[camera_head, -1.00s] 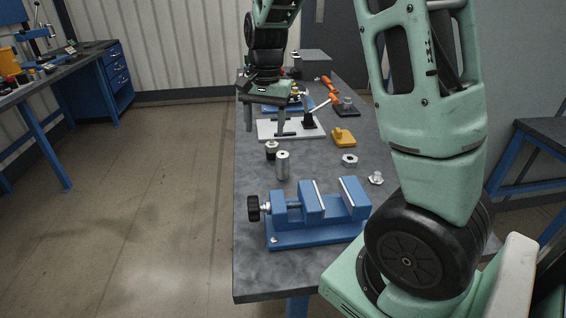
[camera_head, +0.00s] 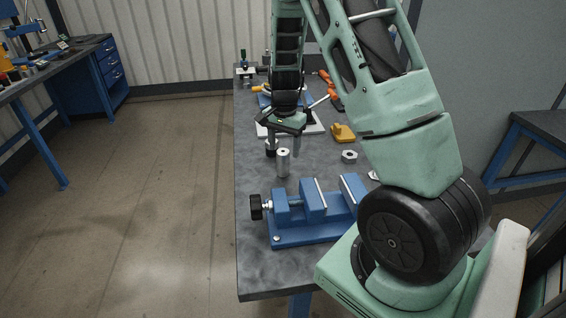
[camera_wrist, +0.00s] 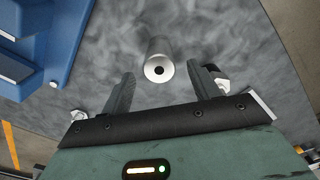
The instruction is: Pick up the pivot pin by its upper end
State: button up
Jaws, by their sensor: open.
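The pivot pin, seemingly the silver upright cylinder (camera_head: 283,165) with a dark hole in its top, stands on the grey bench behind the blue vise. In the wrist view the pin's top end (camera_wrist: 159,69) faces the camera. My gripper (camera_head: 283,146) is open and empty, just behind and above the pin in the head view. In the wrist view the two fingers (camera_wrist: 161,88) are spread apart, with the pin's top ahead of the gap between them. No contact with the pin shows.
The blue vise (camera_head: 290,237) stands close in front of the pin. A hex nut (camera_head: 349,156) and a yellow block (camera_head: 342,133) lie to the right. A pale plate lies behind.

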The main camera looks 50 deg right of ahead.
aim_at(283, 159)
jog(key=f, duration=0.3)
jog(key=f+p, duration=0.1)
jog(key=f, duration=0.1)
jog(key=shift+a+f, duration=0.1)
jog(key=shift+a, duration=0.15)
grip_shut()
